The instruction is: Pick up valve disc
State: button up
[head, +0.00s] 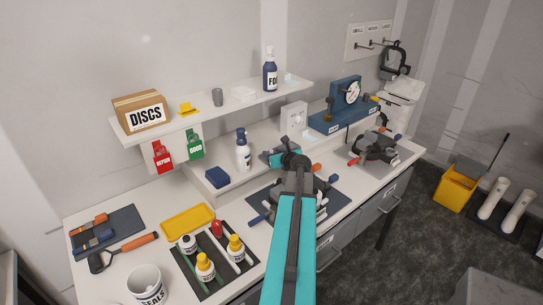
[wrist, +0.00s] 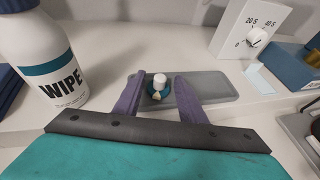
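What looks like the valve disc (wrist: 158,90), a small teal round piece with a white cap, is on a shallow grey tray (wrist: 215,88) in the wrist view. A small pale piece shows at its front. My gripper (wrist: 160,82) is open, with one purple finger on each side of the disc and a visible gap on both sides. In the head view my gripper (head: 270,156) is over the rear ledge, and the disc cannot be made out there.
A white WIPE bottle (wrist: 50,65) stands close to the left of my gripper, also in the head view (head: 243,152). A white dial box (wrist: 248,32) stands behind right. The wall shelf (head: 215,112) overhangs the ledge.

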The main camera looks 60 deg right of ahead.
grip_shut()
jog(key=shift+r, duration=0.15)
jog(key=shift+r+b, duration=0.75)
jog(key=shift+r, duration=0.7)
jog(key=s+a+b, duration=0.4)
jog(key=s+a, duration=0.1)
jog(key=a, duration=0.1)
jog(key=shift+s+r+b, duration=0.35)
jog(key=shift+a+b, duration=0.2)
jog(key=shift+b, duration=0.2)
jog(key=shift+s+b, duration=0.15)
jog(key=shift+b, duration=0.3)
